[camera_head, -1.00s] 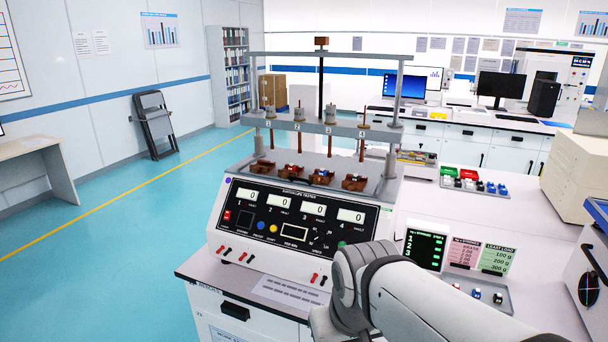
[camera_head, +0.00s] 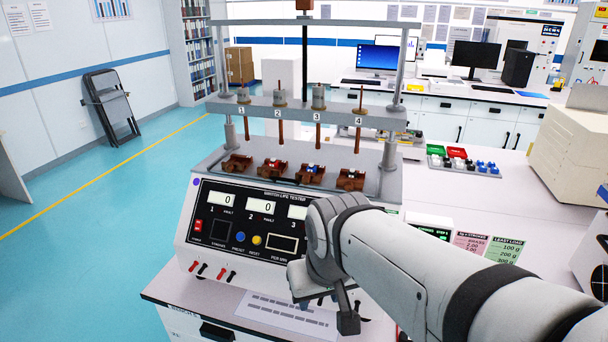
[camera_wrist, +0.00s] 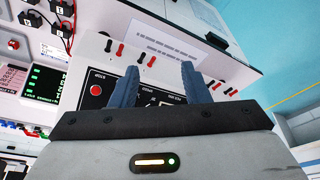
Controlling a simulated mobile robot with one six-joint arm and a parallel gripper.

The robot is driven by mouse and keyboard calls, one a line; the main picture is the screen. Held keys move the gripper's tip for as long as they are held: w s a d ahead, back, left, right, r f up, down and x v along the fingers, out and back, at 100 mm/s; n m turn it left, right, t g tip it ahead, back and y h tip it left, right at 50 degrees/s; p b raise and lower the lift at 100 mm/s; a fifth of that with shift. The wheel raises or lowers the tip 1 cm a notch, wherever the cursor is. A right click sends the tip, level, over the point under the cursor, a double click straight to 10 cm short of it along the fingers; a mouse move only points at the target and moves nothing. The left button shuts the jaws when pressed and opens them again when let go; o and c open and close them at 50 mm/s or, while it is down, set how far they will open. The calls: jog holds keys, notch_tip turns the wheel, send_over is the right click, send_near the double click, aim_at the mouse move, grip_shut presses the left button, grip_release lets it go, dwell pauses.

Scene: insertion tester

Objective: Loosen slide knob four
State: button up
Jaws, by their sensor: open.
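The tester (camera_head: 215,250) stands at the centre of the head view. Station four is at the right end of its numbered bar (camera_head: 295,115), with a thin brown rod (camera_head: 361,105) above a brown block (camera_head: 350,180). I cannot tell which part is the slide knob. Stations one to three carry grey cylinders on their rods. My gripper (camera_wrist: 157,82) is open and empty in the wrist view, its two blue fingers apart over the front panel. In the head view my wrist is in front of the panel, below station four, and hides the fourth display.
Red and black plugs (camera_head: 212,270) line the tester's lower front. A grey upright post (camera_head: 392,140) stands right of station four. Green and pink cards (camera_head: 470,243) stand right of the tester, partly behind my arm. The white bench behind them has bare room.

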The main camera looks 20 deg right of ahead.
jog(key=w+d+r+m+t+h+b, duration=0.1)
jog(key=w+d+r+m+b, duration=0.1)
jog(key=w+d+b, duration=0.4)
jog(key=w+d+r+m+t+h+b, duration=0.15)
jog(key=w+b, duration=0.25)
jog(key=w, duration=0.4)
jog(key=m+t+h+b, duration=0.2)
jog(key=m+b, duration=0.1)
jog(key=b, duration=0.2)
send_near(347, 186)
jog(key=x, duration=0.8)
jog(key=shift+d+f, duration=0.1)
jog(key=shift+d, duration=0.1)
jog(key=shift+c, duration=0.5)
grip_shut()
jog(key=shift+w+a+n+g+h, duration=0.15)
jog(key=shift+a+n+g+h, duration=0.1)
jog(key=shift+g+h, duration=0.3)
jog(key=shift+w+a+n+g+h+b, duration=0.1)
jog(key=shift+n+g+h+b, duration=0.45)
jog(key=shift+h, duration=0.35)
